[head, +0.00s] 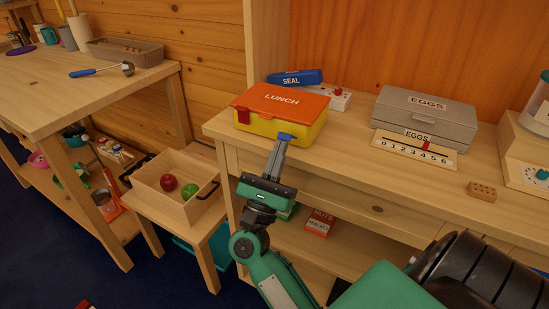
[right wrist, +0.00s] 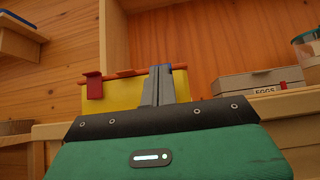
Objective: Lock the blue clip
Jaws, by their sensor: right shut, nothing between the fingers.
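The lunch box (head: 302,112) has an orange lid marked LUNCH and a yellow body, and stands shut on the workbench. The blue clip (head: 287,136) is at the right part of its front side. A red clip (head: 243,116) lies against the front further left, also in the right wrist view (right wrist: 93,85). My right gripper (head: 281,143) is shut and empty, its fingertips at the blue clip and partly covering it. I cannot tell whether they touch. My left gripper is out of view.
A blue SEAL stamp (head: 296,77) and a white switch strip (head: 339,98) lie behind the box. A grey EGGS case (head: 424,117) and a number scale (head: 415,151) stand to the right. Bench top between box and scale is clear.

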